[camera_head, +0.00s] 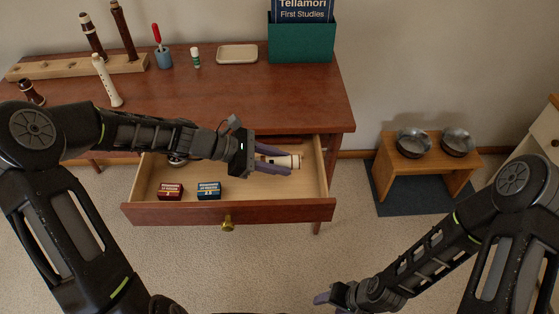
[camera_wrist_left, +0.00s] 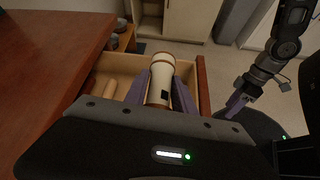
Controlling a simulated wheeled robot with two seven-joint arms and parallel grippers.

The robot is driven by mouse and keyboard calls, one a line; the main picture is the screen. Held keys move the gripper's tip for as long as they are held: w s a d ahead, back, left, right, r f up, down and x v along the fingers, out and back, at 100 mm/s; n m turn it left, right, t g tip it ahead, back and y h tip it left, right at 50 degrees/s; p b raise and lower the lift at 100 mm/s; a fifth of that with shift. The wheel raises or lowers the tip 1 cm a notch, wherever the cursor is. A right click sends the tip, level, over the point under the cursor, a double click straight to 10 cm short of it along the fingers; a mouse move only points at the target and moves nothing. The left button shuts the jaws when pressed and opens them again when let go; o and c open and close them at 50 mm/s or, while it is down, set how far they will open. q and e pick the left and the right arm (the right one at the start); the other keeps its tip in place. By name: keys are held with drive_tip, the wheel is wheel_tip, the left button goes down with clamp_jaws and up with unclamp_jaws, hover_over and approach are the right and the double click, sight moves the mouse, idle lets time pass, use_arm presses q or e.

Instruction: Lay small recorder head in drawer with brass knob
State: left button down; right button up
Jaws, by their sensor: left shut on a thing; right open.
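The small recorder head (camera_head: 291,161) is cream with brown ends. My left gripper (camera_head: 280,163) is shut on it, over the right part of the open drawer (camera_head: 230,211) with the brass knob (camera_head: 228,224). The left wrist view shows the recorder head (camera_wrist_left: 159,75) between the two purple fingers, with the drawer around and below it. I cannot tell whether the head touches the drawer floor. My right gripper (camera_head: 322,299) is open and empty, low at the front, away from the drawer.
The desk top (camera_head: 200,95) holds a wooden stand (camera_head: 75,68) with recorder parts. A small bench (camera_head: 430,168) with two bowls stands at right.

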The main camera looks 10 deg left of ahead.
sight(279, 192)
use_arm(q)
drive_tip(key=shift+r, duration=0.15)
drive_tip(key=shift+f+b, duration=2.85)
drive_tip(key=shift+f, duration=1.75)
drive_tip(key=c, duration=1)
unclamp_jaws()
drive_tip(key=shift+o, duration=0.2)
drive_tip(key=shift+a, duration=0.1)
drive_tip(key=p+v, duration=0.1)
drive_tip(key=v, duration=0.7)
drive_tip(key=shift+r, duration=0.1)
